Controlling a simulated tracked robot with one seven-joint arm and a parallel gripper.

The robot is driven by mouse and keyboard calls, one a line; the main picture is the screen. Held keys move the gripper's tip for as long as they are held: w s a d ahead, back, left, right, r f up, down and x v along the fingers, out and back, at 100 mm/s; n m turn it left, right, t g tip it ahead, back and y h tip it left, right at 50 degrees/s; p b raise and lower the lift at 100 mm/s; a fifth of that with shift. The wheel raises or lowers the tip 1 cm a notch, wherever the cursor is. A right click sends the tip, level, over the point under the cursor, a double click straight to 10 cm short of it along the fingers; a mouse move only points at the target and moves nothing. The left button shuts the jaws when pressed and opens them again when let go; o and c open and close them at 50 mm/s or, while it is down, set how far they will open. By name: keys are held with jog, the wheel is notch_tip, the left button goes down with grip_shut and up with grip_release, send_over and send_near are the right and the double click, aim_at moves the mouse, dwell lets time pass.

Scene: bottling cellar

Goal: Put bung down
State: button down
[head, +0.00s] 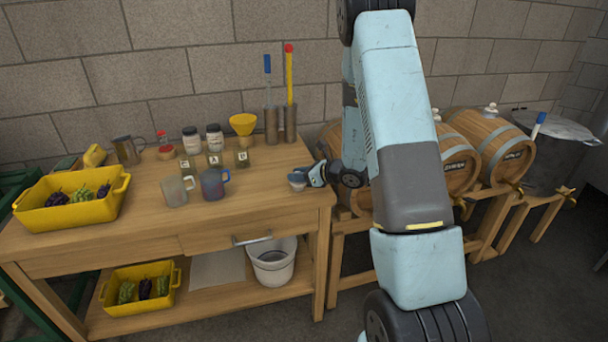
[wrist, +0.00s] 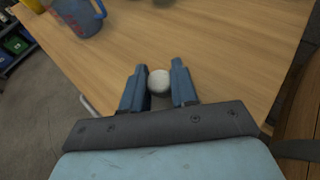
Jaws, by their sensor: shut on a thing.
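The bung (wrist: 159,81) is a small, pale, rounded piece. It sits between the two blue fingers of my gripper (wrist: 158,88) in the wrist view, and my gripper is shut on it. In the head view my gripper (head: 307,179) is at the right end of the wooden workbench (head: 262,207), over its top. The bung's lower part is hidden in the wrist view. I cannot tell whether it touches the bench top.
A yellow crate (head: 73,201) of grapes is far left. Barrels (head: 497,147) stand right. The bench front near my gripper is clear.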

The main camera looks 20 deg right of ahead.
jog(key=c, duration=0.9)
grip_release()
jog(key=shift+o, duration=0.2)
